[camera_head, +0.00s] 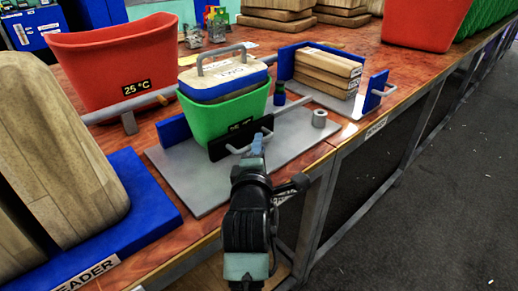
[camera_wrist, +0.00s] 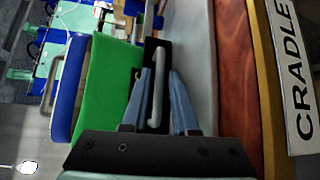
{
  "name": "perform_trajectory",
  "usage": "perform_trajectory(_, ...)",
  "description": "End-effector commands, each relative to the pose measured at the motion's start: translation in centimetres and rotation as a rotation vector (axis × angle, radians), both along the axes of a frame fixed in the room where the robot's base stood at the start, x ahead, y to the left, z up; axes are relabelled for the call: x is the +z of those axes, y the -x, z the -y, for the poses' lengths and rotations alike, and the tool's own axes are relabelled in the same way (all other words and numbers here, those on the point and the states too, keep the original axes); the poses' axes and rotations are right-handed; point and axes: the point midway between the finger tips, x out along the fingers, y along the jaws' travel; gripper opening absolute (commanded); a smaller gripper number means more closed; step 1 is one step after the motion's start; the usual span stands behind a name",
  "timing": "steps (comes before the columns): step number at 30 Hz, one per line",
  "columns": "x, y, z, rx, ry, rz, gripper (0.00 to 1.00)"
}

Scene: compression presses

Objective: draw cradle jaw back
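The cradle jaw is a black upright plate (camera_head: 232,143) at the front of a green tub (camera_head: 225,115) with a blue, handled lid. A pale bar handle (camera_head: 238,150) sticks out from the jaw's front. In the wrist view the same handle (camera_wrist: 157,95) stands between my two blue-grey fingers. My gripper (camera_head: 257,142) reaches the jaw from the front edge of the bench. The fingers (camera_wrist: 160,75) look open around the handle, with a visible gap on the right side. Whether a finger touches the handle is hard to tell. The cradle's grey base plate (camera_head: 200,185) lies under the tub.
To the right, a second press with a blue jaw (camera_head: 376,88) holds stacked wooden blocks (camera_head: 328,70). A red tub (camera_head: 115,60) and a blue tray (camera_head: 140,210) with wooden blocks are at left. A "CRADLE" label (camera_wrist: 295,75) shows in the wrist view.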

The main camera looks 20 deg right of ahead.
Motion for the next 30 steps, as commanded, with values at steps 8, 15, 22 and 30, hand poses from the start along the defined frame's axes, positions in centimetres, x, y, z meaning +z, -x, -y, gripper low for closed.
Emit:
perform_trajectory(8,0.02,-0.03,0.01,0.0,0.0,0.0,0.2)
perform_trajectory(15,0.02,-0.02,-0.02,0.0,0.0,0.0,0.0)
perform_trajectory(22,0.0,-0.02,-0.04,0.001,0.0,0.0,0.0)
perform_trajectory(30,-0.01,-0.02,-0.05,0.001,0.0,0.0,0.0)
